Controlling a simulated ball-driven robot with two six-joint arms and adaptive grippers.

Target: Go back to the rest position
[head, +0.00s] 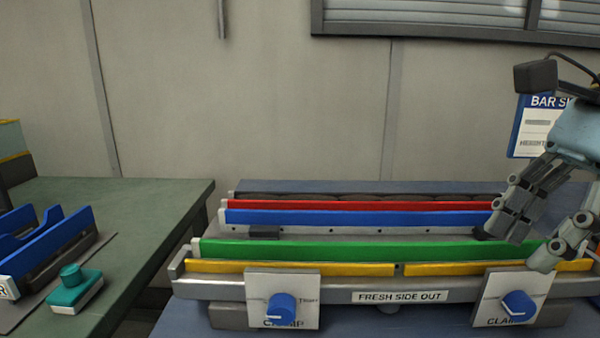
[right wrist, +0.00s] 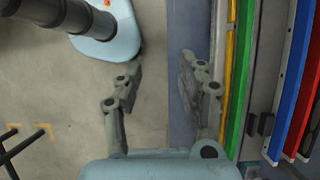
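My right gripper (head: 517,248) is at the right of the head view, in front of the right end of the chassis rows. Its two fingers are spread apart with nothing between them. In the right wrist view the right gripper (right wrist: 160,68) also shows open and empty, with floor and a blue-grey table edge (right wrist: 185,25) beyond the fingers. The colored bars lie to the right there. My left gripper is in neither view.
The fixture holds yellow (head: 335,269), green (head: 330,250), blue (head: 400,219) and red (head: 350,205) bars. Two clamp knobs (head: 281,308) (head: 519,305) face front. A green table (head: 140,215) at left carries a blue rack (head: 60,238) and a teal-topped block (head: 75,288).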

